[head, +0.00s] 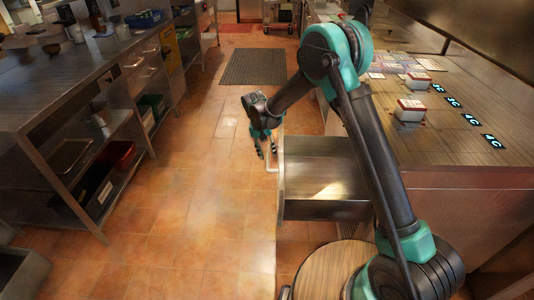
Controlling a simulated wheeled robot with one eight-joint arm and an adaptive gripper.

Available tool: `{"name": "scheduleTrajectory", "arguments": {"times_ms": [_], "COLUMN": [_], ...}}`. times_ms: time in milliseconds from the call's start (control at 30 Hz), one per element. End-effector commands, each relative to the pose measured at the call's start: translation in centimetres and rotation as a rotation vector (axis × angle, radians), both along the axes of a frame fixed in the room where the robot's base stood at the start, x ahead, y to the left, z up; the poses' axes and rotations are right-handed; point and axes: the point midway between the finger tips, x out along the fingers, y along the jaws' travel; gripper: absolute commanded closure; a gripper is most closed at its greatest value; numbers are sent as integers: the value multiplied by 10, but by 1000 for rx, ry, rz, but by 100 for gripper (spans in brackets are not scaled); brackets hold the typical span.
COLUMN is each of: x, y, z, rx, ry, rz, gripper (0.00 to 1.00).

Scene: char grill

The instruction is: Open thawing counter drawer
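The thawing counter (440,178) is on the right, with a metal side and a top carrying labels and boxes. Its metal drawer (322,208) stands pulled out to the left, and its inside (310,180) shows from above. A pale bar handle (271,169) sticks out from the drawer's left front. My gripper (267,152) points down at this handle, with its two fingers visibly apart. The fingertips are close to the bar; whether they touch it cannot be told. My arm hides part of the drawer's right side.
A round wooden-topped stool (335,275) stands close below the drawer. A long metal counter with shelves (75,75) runs along the left. The tiled floor between is clear, with a dark mat (254,67) farther back.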

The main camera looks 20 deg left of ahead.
Motion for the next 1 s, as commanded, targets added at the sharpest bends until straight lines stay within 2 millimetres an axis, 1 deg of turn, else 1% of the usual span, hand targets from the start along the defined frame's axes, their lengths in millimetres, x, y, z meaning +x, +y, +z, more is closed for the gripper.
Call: {"name": "scheduleTrajectory", "arguments": {"times_ms": [167, 400, 600, 700, 800, 1000], "x": [-1, -4, -5, -6, -6, -6], "y": [4, 13, 19, 21, 22, 23], "z": [20, 68, 100, 110, 114, 116], "rx": [0, 0, 0, 0, 0, 0], "ry": [0, 0, 0, 0, 0, 0], "rz": [1, 0, 0, 1, 1, 0], "gripper": [64, 64, 64, 64, 64, 64]}}
